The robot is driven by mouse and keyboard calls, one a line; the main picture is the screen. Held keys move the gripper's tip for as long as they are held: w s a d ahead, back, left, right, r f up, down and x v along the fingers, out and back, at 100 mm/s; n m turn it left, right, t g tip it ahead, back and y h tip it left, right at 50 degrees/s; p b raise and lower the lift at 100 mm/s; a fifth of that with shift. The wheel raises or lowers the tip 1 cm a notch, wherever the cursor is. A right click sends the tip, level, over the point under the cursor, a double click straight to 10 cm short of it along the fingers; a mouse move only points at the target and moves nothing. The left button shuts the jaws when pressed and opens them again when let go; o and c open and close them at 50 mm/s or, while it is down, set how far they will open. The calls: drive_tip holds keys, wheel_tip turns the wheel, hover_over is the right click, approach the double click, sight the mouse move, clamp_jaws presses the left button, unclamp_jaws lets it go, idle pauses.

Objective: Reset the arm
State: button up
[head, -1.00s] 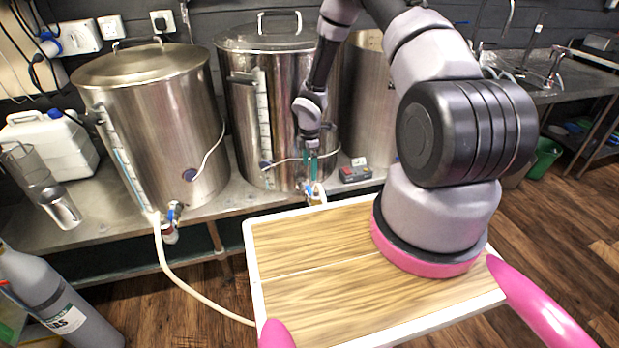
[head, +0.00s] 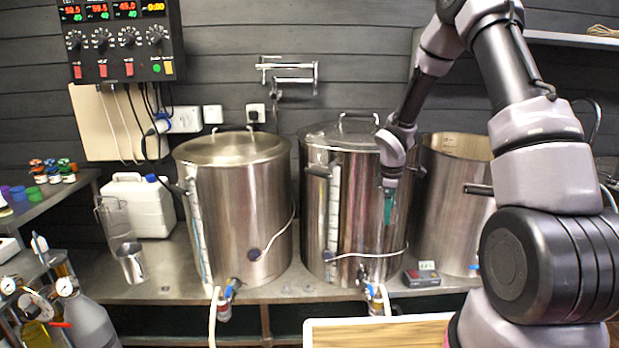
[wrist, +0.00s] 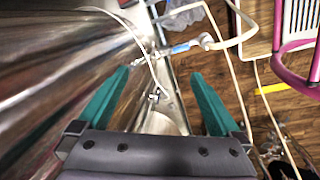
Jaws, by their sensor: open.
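My gripper (head: 389,203) points downward in front of the middle steel kettle (head: 345,235). Its green fingers also show in the wrist view (wrist: 158,98), spread apart with nothing held between them. The wrist view shows the kettle's shiny wall close by on the left. It also shows a tap with a blue handle (wrist: 183,47) and a pale hose beyond the fingertips. My arm comes down from the upper right of the head view.
A lidded kettle (head: 240,215) stands to the left and an open kettle (head: 450,215) to the right. A small grey meter (head: 421,278) sits on the steel bench at the right. A control box (head: 122,40) hangs at the upper left. A white jerrycan (head: 147,207) stands at the left.

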drive_tip(key=s+d+r+m+t, duration=0.1)
drive_tip(key=s+r+m, duration=0.35)
drive_tip(key=r, duration=0.75)
drive_tip(key=s+r+m+t, duration=0.1)
drive_tip(key=s+r+m, duration=0.4)
drive_tip(key=r, duration=0.7)
drive_tip(key=s+a+r+m+t+y, duration=0.1)
drive_tip(key=s+r+m, duration=0.3)
drive_tip(key=s, duration=0.6)
drive_tip(key=s+a+r+m+t+y, duration=0.2)
drive_tip(key=s+r+m, duration=0.2)
drive_tip(key=s+r, duration=0.3)
drive_tip(key=s, duration=0.2)
drive_tip(key=shift+s+a+r+t, duration=0.15)
drive_tip(key=shift+s+r+t, duration=0.05)
drive_tip(key=shift+s+t, duration=0.2)
